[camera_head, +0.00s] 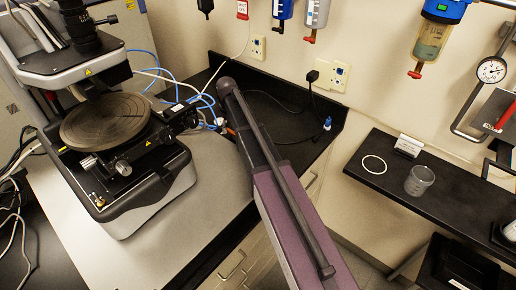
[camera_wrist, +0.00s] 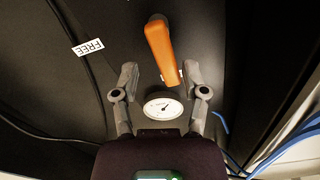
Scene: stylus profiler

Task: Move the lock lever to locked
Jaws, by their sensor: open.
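The lock lever (camera_wrist: 162,52) is an orange bar in the wrist view, slightly tilted, with its rounded end at the top and its lower end between my fingers. My gripper (camera_wrist: 161,74) is open, one finger on each side of the lever's lower part. A gap shows on the left; the right finger is very close to the lever, and I cannot tell if they touch. A white label reading FREE (camera_wrist: 89,47), upside down, lies left of the lever. In the head view my arm hides the gripper, and the lever cannot be made out.
A round white dial gauge (camera_wrist: 163,107) sits just below the lever, between the finger bases. Black cable runs at left and blue cables (camera_wrist: 258,160) at lower right. The profiler's round stage (camera_head: 105,121) stands left of my arm; a black shelf (camera_head: 385,188) is right.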

